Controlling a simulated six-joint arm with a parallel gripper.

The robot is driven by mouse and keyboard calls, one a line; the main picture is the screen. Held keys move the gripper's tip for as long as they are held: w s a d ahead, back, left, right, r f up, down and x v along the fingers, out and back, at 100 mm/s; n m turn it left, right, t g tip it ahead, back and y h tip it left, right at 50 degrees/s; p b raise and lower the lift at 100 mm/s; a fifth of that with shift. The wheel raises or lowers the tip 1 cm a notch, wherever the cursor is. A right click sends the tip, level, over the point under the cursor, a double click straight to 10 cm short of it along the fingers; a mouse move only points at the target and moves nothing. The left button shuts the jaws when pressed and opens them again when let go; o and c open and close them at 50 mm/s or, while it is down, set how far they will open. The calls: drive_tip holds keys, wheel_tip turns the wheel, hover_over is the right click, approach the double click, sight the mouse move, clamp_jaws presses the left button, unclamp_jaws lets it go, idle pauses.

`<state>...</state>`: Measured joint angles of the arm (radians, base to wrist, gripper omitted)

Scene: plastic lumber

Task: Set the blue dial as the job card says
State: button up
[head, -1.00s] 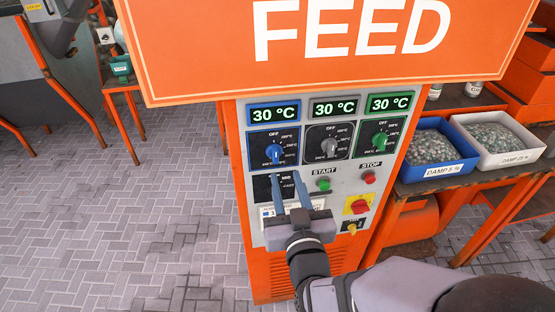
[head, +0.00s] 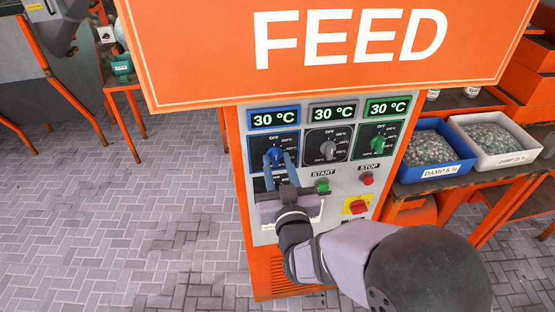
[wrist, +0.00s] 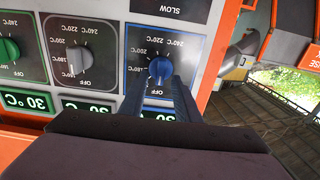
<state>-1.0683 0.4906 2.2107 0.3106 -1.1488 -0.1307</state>
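The blue dial (head: 274,155) sits on a dark scale plate at the left of the orange FEED cabinet's panel; it also shows in the wrist view (wrist: 160,69), upside down. The blue display (head: 274,117) above it reads 30 °C. My gripper (head: 278,158) is at the dial, with its two fingers apart and the tips close to the knob, one toward each side. I cannot tell whether they touch it. The dial's exact pointer setting is unclear. No readable job card shows; my gripper covers the lower left of the panel.
A grey dial (head: 327,149) and a green dial (head: 378,143) stand to the right, both under 30 °C displays. Below are a green START button (head: 323,186), a red STOP button (head: 367,180) and a red knob on yellow (head: 356,207). The FEED sign (head: 330,45) overhangs the panel.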

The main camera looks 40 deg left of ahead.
drive_tip(key=shift+w+a, duration=0.2)
clamp_jaws()
drive_tip(key=shift+f+b, duration=0.1)
drive_tip(key=shift+b, duration=0.25)
drive_tip(key=m+b, duration=0.3)
drive_tip(key=b, duration=0.1)
drive_tip(key=shift+w+d+f, duration=0.1)
drive_tip(key=shift+f, duration=0.1)
drive_tip(key=m+b, duration=0.3)
drive_tip(key=b, duration=0.1)
drive_tip(key=shift+w+d, duration=0.1)
drive_tip(key=shift+m+b, duration=0.65)
drive_tip(key=shift+m, duration=0.15)
drive_tip(key=shift+r, duration=0.15)
